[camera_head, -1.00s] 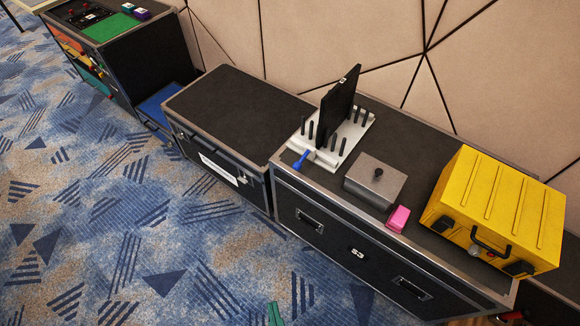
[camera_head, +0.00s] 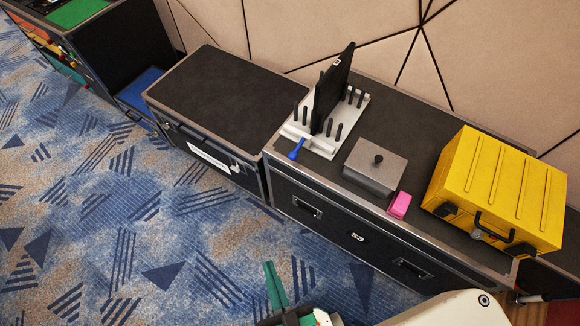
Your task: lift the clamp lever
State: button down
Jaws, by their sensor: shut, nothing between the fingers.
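The clamp lever (camera_head: 297,149) is a small blue handle at the front left of a pale rack (camera_head: 321,146) with several dark pegs. It slants down toward the case's front edge. A dark upright panel (camera_head: 333,88) stands in the rack. My gripper (camera_head: 272,270) shows at the bottom of the view, over the carpet, well in front of the case and apart from the lever. Its green fingers look close together and hold nothing.
The rack stands on a black flight case (camera_head: 357,238). A grey lidded box (camera_head: 375,167), a pink block (camera_head: 400,205) and a yellow toolbox (camera_head: 497,190) sit to its right. A second black case (camera_head: 227,98) stands left with a bare top. Carpet in front is open.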

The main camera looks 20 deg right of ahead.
jog(key=w+d+f+m+t+h, duration=0.1)
jog(key=w+d+f+m+t, duration=0.15)
jog(key=w+f+m, duration=0.45)
jog(key=m+g+h, duration=0.5)
jog(key=m+h, duration=1.2)
jog(key=m, duration=1.9)
send_near(291, 168)
notch_tip(291, 168, up, 2)
jog(key=s, duration=0.1)
jog(key=shift+s+a+r, duration=0.1)
jog(key=shift+a+r, duration=0.1)
jog(key=shift+a, duration=0.15)
jog(key=x, duration=1)
jog(key=shift+r, duration=0.1)
jog(key=shift+d, duration=0.1)
